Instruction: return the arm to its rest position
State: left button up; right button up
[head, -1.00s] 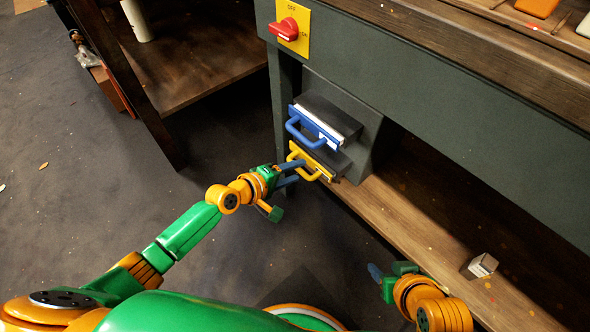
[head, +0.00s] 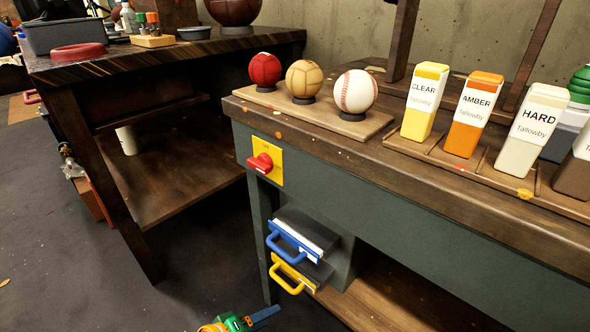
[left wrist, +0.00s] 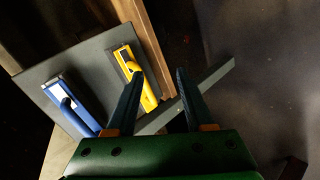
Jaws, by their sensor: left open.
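My left gripper (head: 264,314) shows at the bottom edge of the head view, with only its green end and blue fingers in sight. It is below and left of the yellow drawer handle (head: 288,280). In the left wrist view its two fingers (left wrist: 160,88) are spread with nothing between them. The yellow handle (left wrist: 141,78) lies just beyond the left finger there; whether they touch is hard to tell. The blue drawer handle (head: 291,244) is above the yellow one. Both drawers stick out a little from the bench. My right gripper is out of the head view.
The workbench (head: 340,185) carries a red, a tan and a white ball (head: 356,91) on a board, and several labelled cartons (head: 474,113). A red switch (head: 260,163) is on its front. A second table (head: 190,57) stands left. Floor (head: 60,250) between is clear.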

pick_arm(q)
jog(key=s+a+f+m+g+y+p, duration=0.1)
jog(key=s+a+f+m+g+y, duration=0.3)
jog(key=s, duration=0.4)
jog(key=s+a+f+m+g+y+p, duration=0.1)
jog(key=s+a+f+m+g+y, duration=0.15)
jog(key=s+m, duration=0.45)
jog(key=s+a+r+p, duration=0.1)
jog(key=s+r+p, duration=0.6)
jog(key=p, duration=1.1)
jog(key=s+a+r+n+p, duration=0.1)
jog(key=s+r+p, duration=0.7)
jog(key=p, duration=1)
notch_tip(320, 180, up, 4)
jog(key=shift+s+a+f+g, duration=0.1)
jog(key=shift+s+a+g, duration=0.2)
jog(key=shift+g, duration=0.15)
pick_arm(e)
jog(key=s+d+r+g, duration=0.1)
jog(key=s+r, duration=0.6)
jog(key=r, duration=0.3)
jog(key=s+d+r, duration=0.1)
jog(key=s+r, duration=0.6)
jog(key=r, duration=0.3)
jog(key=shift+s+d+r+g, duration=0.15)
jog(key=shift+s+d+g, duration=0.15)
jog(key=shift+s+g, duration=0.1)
pick_arm(q)
jog(key=shift+y, duration=0.25)
